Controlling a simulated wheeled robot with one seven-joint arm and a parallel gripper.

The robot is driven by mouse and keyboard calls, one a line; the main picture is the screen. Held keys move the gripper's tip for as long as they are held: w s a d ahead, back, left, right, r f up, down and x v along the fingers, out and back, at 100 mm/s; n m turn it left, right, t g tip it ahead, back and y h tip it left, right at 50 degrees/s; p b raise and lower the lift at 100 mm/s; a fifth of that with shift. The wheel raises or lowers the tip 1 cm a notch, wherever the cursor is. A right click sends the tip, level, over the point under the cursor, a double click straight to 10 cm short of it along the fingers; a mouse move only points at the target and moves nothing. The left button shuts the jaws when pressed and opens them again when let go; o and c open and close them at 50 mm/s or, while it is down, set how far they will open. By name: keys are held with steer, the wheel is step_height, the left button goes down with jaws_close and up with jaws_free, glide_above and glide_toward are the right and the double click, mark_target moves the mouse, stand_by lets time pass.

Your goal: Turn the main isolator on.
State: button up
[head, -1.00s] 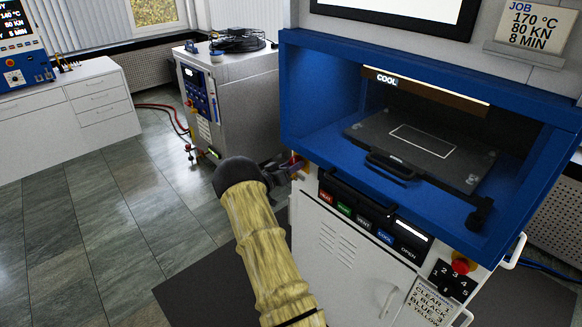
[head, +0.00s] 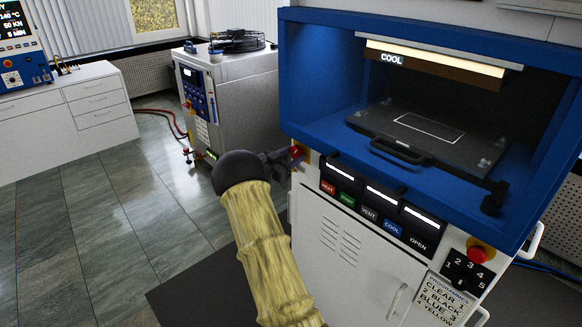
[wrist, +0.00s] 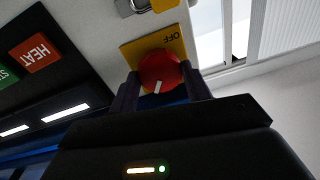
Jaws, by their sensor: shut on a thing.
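The main isolator is a red round knob (wrist: 160,72) on a yellow plate (wrist: 130,50) marked OFF, on the press's white front; the wrist view shows it upside down. The knob's white mark (wrist: 157,87) sits on the side of the knob away from the OFF word. My gripper (wrist: 160,88) is shut on the knob, one dark finger on each side. In the head view my gripper (head: 287,160) is at the press's left edge, with the red knob (head: 297,153) just showing at its tips.
The blue press opening (head: 325,95) holds a dark platen (head: 430,140) with a handle. Below are HEAT to OPEN buttons (head: 370,217) and three lit strips. A red stop button (head: 478,253) is at the right. Floor (head: 100,220) at left is clear.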

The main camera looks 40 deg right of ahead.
steer(key=m+b, duration=0.4)
steer(key=b, duration=0.1)
steer(key=m+b, duration=0.2)
steer(key=b, duration=0.1)
steer(key=shift+f+m+g, duration=0.3)
steer(key=shift+f+m, duration=0.05)
steer(key=shift+m, duration=0.05)
steer(key=m+b, duration=0.4)
steer(key=shift+r+h+b, duration=0.1)
steer(key=shift+h+b, duration=0.2)
steer(key=shift+b, duration=0.05)
steer(key=shift+r+m+b, duration=0.1)
steer(key=shift+m+b, duration=0.35)
steer(key=shift+m, duration=0.15)
steer(key=shift+w+r+g, duration=0.1)
steer(key=shift+g, duration=0.2)
steer(key=o, duration=1)
steer(key=a, duration=0.5)
steer(key=s+a+f, duration=0.1)
steer(key=a, duration=1.1)
steer(key=shift+s+a+f+b, duration=0.2)
steer(key=shift+b, duration=0.1)
